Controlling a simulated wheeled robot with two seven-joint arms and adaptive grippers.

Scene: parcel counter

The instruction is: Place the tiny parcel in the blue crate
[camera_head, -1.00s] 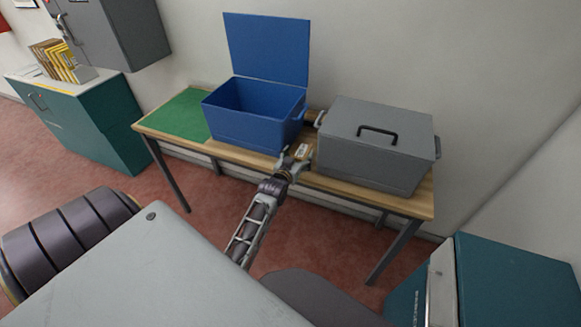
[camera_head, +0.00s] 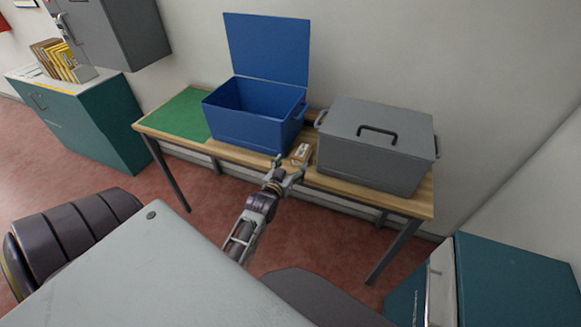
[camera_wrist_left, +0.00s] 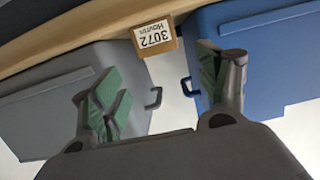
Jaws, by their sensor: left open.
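The tiny parcel (camera_head: 301,152) is a small tan box with a white label, lying on the wooden table in the gap between the blue crate and a grey box. In the left wrist view the parcel (camera_wrist_left: 157,38) shows its label, "3072 Houten". The blue crate (camera_head: 250,128) stands on the table with its lid up; the visible part of its inside looks empty. My left gripper (camera_head: 289,168) is open and empty at the table's front edge, just short of the parcel. In the wrist view its fingers (camera_wrist_left: 160,92) are spread apart, with the parcel beyond them.
The lidded grey box (camera_head: 370,150) stands close on the parcel's right. A green mat (camera_head: 175,112) covers the table's left end. A teal cabinet (camera_head: 95,125) stands at the left, a grey wall cabinet (camera_head: 115,35) above it. Another teal unit (camera_head: 515,275) is at the lower right.

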